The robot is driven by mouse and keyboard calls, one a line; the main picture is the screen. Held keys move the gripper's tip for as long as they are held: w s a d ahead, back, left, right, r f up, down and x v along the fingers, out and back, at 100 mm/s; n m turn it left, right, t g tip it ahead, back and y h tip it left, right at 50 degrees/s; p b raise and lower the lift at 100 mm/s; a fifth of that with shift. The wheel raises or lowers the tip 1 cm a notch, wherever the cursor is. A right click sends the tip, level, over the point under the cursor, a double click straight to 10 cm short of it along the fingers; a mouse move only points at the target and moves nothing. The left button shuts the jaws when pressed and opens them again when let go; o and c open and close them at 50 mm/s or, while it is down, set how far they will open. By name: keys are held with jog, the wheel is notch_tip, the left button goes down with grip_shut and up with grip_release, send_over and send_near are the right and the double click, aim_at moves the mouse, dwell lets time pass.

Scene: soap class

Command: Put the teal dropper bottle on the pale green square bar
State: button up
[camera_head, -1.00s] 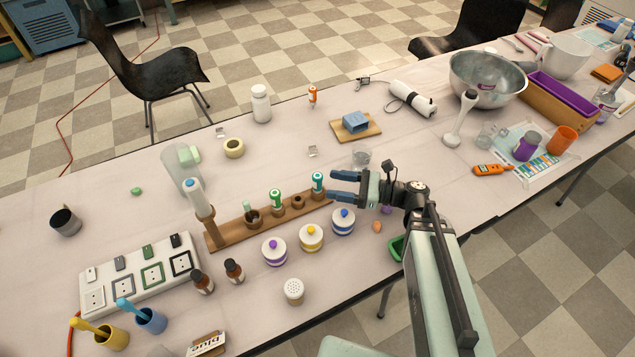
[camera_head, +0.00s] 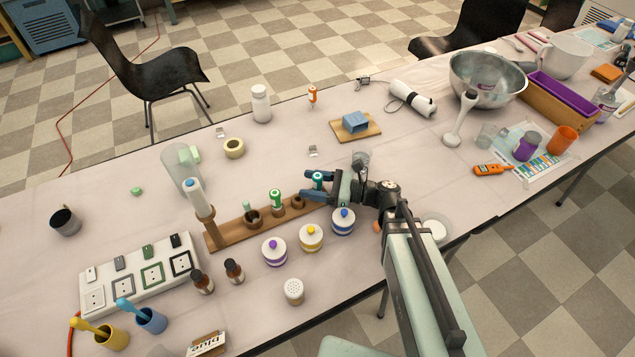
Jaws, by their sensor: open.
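A dropper bottle with a teal top (camera_head: 318,178) stands upright in the right end of a wooden rack (camera_head: 228,233). My gripper (camera_head: 309,184) is open at that end, its blue fingers reaching left on either side of the bottle. The lower part of the bottle is hidden by the fingers, and I cannot tell whether they touch it. A pale green bar (camera_head: 195,154) lies at the left back, partly behind a clear glass cylinder (camera_head: 178,168), well away from my gripper.
The rack also holds a green-topped bottle (camera_head: 277,198) and a white, blue-topped bottle (camera_head: 199,200). Striped lidded jars, such as the blue-striped one (camera_head: 343,222), stand just in front of the rack. A tape roll (camera_head: 234,148) lies near the bar. A small green piece (camera_head: 136,191) lies farther left.

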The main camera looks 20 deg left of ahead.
jog(key=shift+a, duration=0.2)
grip_shut()
dwell(0.5)
notch_tip(320, 180, up, 10)
dwell(0.8)
